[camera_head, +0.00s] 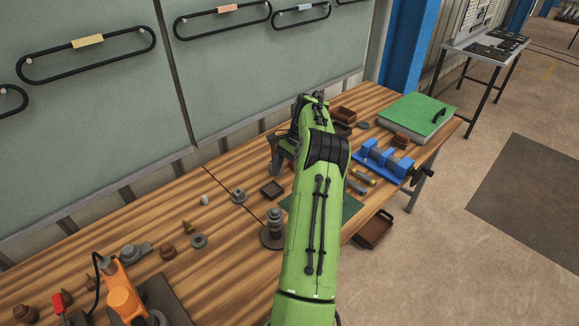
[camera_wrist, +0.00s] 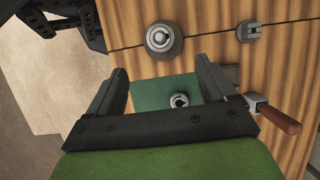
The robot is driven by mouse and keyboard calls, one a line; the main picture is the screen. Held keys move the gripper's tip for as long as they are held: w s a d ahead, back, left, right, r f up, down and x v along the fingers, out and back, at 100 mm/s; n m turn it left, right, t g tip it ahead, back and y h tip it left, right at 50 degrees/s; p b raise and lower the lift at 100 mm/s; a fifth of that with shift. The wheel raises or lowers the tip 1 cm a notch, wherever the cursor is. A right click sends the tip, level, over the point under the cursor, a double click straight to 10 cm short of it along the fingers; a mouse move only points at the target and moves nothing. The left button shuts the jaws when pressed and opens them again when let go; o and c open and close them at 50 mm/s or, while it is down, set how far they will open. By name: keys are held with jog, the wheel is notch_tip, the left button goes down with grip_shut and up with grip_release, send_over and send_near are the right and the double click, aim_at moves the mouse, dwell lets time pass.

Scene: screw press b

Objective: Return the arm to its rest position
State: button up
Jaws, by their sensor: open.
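My arm is green and reaches from the bottom of the head view over the wooden workbench (camera_head: 225,180). Its forearm hides my fingers in that view. In the wrist view my gripper (camera_wrist: 163,75) has two dark fingers spread wide apart with nothing between them. Beyond the fingers is a green mat (camera_wrist: 148,93) with a small round metal part (camera_wrist: 180,100) on it. A grey stepped round piece (camera_wrist: 164,40) stands on the wood past the fingertips. A dark grey device (camera_head: 280,158), partly hidden by my arm, stands just left of it in the head view.
A blue vise (camera_head: 384,158) and a green case (camera_head: 418,116) are right of my arm. A grey stepped post (camera_head: 273,230) stands close on its left. An orange tool (camera_head: 122,292) is at lower left. Floor to the right is largely open.

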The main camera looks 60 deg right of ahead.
jog(key=shift+p+v, duration=0.3)
jog(key=shift+v, duration=1.45)
